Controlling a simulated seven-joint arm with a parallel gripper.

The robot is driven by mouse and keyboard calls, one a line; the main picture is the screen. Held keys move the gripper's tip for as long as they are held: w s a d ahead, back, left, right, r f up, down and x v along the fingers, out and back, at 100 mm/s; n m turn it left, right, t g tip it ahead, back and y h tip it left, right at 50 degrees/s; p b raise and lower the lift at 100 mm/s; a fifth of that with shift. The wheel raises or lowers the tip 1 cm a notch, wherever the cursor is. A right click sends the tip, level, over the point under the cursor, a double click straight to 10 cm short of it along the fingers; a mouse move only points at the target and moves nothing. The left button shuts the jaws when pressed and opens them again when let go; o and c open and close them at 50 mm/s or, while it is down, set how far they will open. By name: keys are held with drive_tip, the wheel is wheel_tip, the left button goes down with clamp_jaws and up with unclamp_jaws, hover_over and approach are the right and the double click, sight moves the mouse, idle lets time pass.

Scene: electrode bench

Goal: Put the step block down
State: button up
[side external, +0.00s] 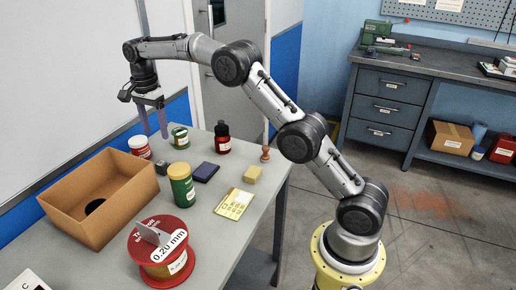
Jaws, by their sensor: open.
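My gripper (156,134) hangs fingers-down above the back of the grey table (222,243), its two purple fingers apart with nothing seen between them. A small dark block (162,167) sits on the table below the fingers, between a red-and-white tin and a green tin. A pale yellow block (253,174) rests on the table further right, apart from the gripper. I cannot tell for sure which piece is the step block; the dark block's shape is too small to make out.
Near the fingers are a red-and-white tin (140,148) and a green tin (180,137). Around them stand an open cardboard box (75,214), a green-and-yellow can (181,186), a dark blue pad (206,172), a red bottle (222,140), a gold plate (234,204) and a red spool (160,262).

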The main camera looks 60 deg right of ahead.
drive_tip(key=s+a+r+n+t, duration=0.15)
drive_tip(key=s+r+n, duration=0.25)
drive_tip(key=s+r, duration=0.45)
drive_tip(key=s+a+r+n+t, duration=0.15)
drive_tip(key=s+r+n, duration=0.35)
drive_tip(key=s, duration=0.6)
drive_tip(key=s+a+f+n+t, duration=0.1)
drive_tip(key=s+f+n, duration=0.2)
drive_tip(key=s, duration=0.8)
drive_tip(key=s+a+f+n+t, duration=0.1)
drive_tip(key=s+f+n, duration=0.3)
drive_tip(key=s, duration=0.7)
drive_tip(key=shift+a+n, duration=0.25)
drive_tip(key=shift+n, duration=0.55)
